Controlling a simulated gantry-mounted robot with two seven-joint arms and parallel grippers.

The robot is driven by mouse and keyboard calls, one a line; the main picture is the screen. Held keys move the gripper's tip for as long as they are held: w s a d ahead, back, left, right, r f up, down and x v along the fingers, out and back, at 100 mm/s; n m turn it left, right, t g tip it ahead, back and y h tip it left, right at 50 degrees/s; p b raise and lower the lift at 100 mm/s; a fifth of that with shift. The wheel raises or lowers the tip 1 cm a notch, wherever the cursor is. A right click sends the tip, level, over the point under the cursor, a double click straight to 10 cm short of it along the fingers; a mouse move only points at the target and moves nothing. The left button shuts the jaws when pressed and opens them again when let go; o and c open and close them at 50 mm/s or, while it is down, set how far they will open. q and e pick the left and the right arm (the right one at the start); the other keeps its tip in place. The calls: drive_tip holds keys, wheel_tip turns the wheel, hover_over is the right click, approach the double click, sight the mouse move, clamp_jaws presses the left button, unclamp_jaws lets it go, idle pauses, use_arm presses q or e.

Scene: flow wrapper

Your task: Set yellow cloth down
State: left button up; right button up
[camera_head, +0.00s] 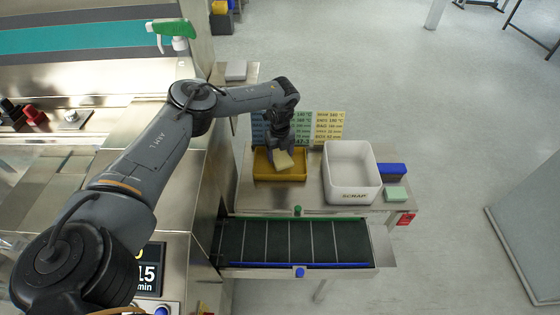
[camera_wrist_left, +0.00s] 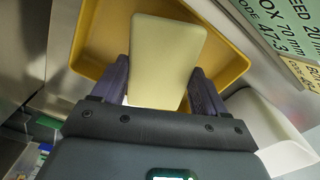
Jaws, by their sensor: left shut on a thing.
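The yellow cloth (camera_head: 283,160) is a pale yellow folded rectangle. My left gripper (camera_head: 281,149) is shut on it, over the yellow tray (camera_head: 261,176) on the steel side table. In the left wrist view the cloth (camera_wrist_left: 166,60) stands between the two fingers of the gripper (camera_wrist_left: 162,92), with the tray (camera_wrist_left: 92,35) behind and around it. I cannot tell whether the cloth touches the tray floor. My right gripper is not in view.
A white SCRAP bin (camera_head: 353,195) stands right of the tray. A blue block (camera_head: 391,169) and a pale green block (camera_head: 397,194) lie right of it. Printed cards (camera_head: 328,127) stand behind. A belt conveyor (camera_head: 290,243) runs in front.

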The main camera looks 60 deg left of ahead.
sight(280, 156)
use_arm(q)
drive_tip(key=shift+f+b, duration=0.3)
drive_tip(key=shift+f, duration=1.65)
drive_tip(key=shift+f, duration=0.15)
drive_tip(key=o, duration=1.1)
wheel_tip(280, 156, up, 11)
drive_tip(key=shift+r+p, duration=0.1)
drive_tip(key=shift+p, duration=0.85)
drive_tip(key=shift+r, duration=0.6)
